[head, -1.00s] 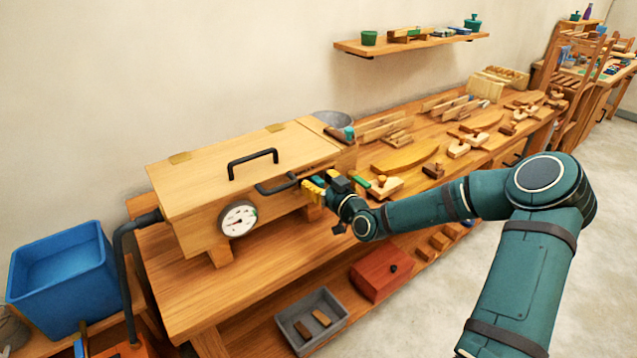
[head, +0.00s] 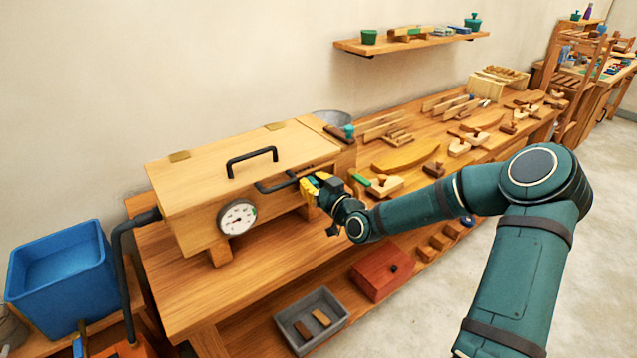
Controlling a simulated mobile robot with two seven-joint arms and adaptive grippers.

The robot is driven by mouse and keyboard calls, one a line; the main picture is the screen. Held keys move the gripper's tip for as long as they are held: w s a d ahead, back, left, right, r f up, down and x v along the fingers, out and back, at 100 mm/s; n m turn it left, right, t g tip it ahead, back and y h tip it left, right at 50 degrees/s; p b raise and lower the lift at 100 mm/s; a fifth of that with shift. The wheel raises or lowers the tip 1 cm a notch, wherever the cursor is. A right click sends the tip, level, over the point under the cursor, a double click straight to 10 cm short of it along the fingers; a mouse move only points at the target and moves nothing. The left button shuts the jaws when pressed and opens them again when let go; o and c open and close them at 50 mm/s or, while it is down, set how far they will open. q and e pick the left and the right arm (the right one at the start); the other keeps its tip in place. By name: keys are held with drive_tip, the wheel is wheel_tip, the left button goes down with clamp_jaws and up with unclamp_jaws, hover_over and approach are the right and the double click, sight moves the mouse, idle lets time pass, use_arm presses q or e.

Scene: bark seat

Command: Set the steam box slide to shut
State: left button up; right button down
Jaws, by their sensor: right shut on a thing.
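The steam box (head: 225,185) is a long pale wooden box on the bench, with its lid down. A black handle (head: 252,160) stands on the lid. A second black handle, the slide handle (head: 275,187), is on the front face, to the right of the round dial (head: 237,217). My left gripper is not in view.
A dark hose (head: 121,255) runs from the box's left end, near a blue tub (head: 60,275). Wooden pieces and tools lie on the bench to the right. A grey tray (head: 312,318) and a red box (head: 380,272) sit on the lower shelf.

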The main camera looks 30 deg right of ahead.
drive_tip(key=shift+a, duration=0.4)
drive_tip(key=c, duration=1.2)
unclamp_jaws()
drive_tip(key=o, duration=0.4)
drive_tip(key=shift+w+a, duration=0.1)
drive_tip(key=shift+s+d, duration=0.2)
drive_tip(key=shift+s, duration=0.3)
drive_tip(key=s, duration=1.1)
drive_tip(key=shift+d, duration=0.35)
